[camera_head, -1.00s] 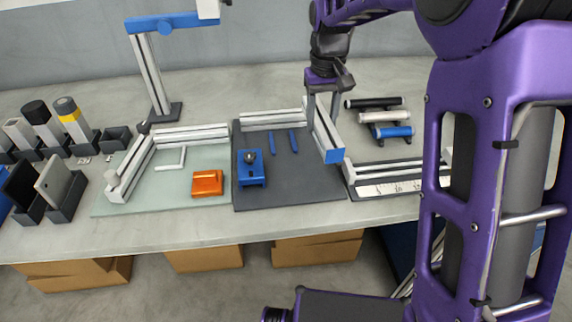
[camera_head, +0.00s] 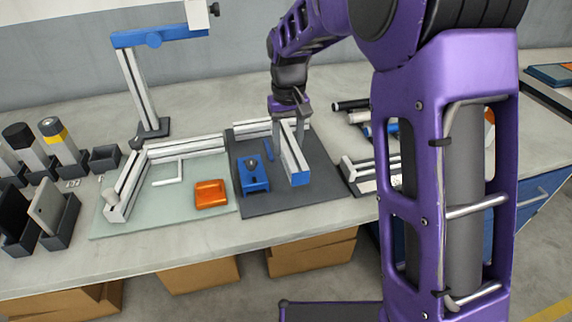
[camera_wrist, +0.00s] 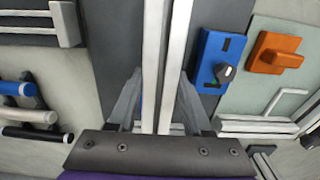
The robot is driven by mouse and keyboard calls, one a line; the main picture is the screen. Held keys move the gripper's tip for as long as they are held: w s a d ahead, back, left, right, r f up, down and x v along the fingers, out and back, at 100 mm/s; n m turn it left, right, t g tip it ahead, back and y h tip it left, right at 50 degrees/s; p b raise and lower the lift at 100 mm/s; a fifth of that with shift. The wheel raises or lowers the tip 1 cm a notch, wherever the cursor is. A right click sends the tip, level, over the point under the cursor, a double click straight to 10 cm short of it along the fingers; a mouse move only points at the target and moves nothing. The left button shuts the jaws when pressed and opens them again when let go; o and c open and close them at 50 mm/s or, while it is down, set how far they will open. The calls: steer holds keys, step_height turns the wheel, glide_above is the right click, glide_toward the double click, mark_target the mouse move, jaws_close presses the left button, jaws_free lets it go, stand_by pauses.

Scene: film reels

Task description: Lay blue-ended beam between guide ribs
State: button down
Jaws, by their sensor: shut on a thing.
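A long pale beam (camera_head: 291,153) with a blue end (camera_head: 297,172) is in my gripper (camera_head: 290,122), over the dark mat (camera_head: 323,182). My gripper is shut on it near its far part. The beam's blue end points toward the table's front. In the wrist view the beam (camera_wrist: 151,55) runs lengthwise between my fingers (camera_wrist: 160,108). I cannot tell whether the beam touches the mat.
A blue clamp block with a knob (camera_head: 253,177) stands left of the beam on the mat. An orange block (camera_head: 211,194) lies on the pale green mat (camera_head: 150,217). A pale rail (camera_head: 250,128) lies along the mat's back. A rack of rods (camera_head: 352,105) is at right.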

mark_target(288, 142)
steer(key=shift+f+b, duration=0.4)
steer(key=shift+f, duration=2.3)
steer(key=shift+f, duration=0.1)
steer(key=shift+c, duration=1.7)
jaws_free()
step_height(288, 142, up, 12)
steer(key=shift+r+p, duration=0.1)
steer(key=shift+p, duration=0.9)
